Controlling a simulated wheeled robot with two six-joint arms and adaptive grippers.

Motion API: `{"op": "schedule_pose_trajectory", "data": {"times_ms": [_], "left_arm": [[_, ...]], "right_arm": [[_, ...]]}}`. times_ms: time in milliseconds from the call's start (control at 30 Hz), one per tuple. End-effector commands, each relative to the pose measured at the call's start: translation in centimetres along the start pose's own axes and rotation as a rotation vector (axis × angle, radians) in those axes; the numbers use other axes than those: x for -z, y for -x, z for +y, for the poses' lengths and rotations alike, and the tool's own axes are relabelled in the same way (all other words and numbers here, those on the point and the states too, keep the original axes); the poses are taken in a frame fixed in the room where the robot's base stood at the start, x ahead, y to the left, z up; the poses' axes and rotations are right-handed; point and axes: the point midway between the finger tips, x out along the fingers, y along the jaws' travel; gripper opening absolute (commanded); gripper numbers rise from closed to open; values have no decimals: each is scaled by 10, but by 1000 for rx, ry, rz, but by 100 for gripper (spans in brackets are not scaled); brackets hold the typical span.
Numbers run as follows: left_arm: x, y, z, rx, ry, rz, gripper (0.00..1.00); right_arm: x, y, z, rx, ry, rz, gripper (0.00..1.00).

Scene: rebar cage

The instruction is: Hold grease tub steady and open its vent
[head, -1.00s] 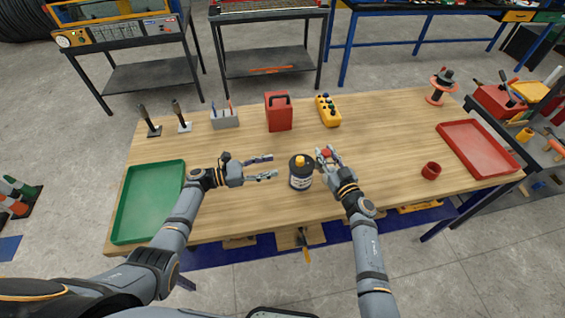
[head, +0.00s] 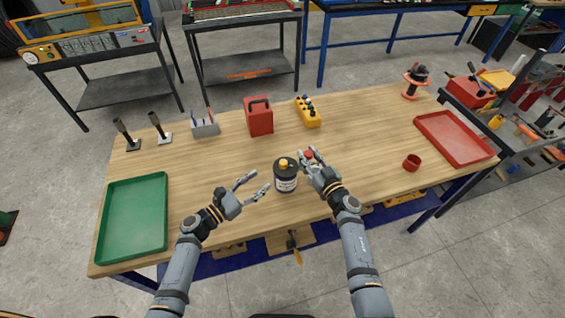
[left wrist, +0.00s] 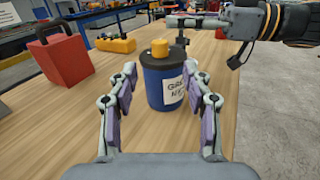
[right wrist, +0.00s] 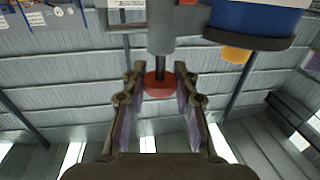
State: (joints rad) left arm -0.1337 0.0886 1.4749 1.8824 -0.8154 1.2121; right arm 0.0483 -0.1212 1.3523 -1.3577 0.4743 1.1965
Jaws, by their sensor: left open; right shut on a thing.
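The grease tub (head: 286,182) stands upright on the wooden table, dark blue with a white label and a yellow cap (head: 283,163). It also shows in the left wrist view (left wrist: 156,85), beyond my left fingers. My left gripper (head: 259,182) is open and empty, pointing at the tub from its left front side. My right gripper (head: 312,160) is right of the tub, shut on a red-topped grey piece (right wrist: 158,85). The red part also shows in the head view (head: 309,154). What this piece is, and whether it touches the tub, I cannot tell.
A green tray (head: 134,218) lies at the left, a red tray (head: 455,138) at the right. A red canister (head: 259,120) and a yellow control box (head: 307,112) stand behind the tub.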

Motion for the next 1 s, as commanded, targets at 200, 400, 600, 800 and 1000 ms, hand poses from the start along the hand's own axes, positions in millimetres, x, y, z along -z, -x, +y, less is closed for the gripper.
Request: {"op": "schedule_pose_trajectory", "data": {"times_ms": [200, 400, 600, 800, 1000], "left_arm": [[-1, -16, 1, -2, 0, -2, 50], [-2, -62, 0, 0, 3, -5, 50], [-1, -101, 0, 1, 2, -3, 50], [0, -119, 0, 1, 1, -1, 50], [0, -120, 0, 1, 0, 0, 50]], "right_arm": [[1, 0, 0, 0, 0, 2, 0], [1, 0, 0, 0, 0, 2, 0], [1, 0, 0, 0, 0, 2, 0], [1, 0, 0, 0, 0, 2, 0], [1, 0, 0, 0, 0, 2, 0]]}}
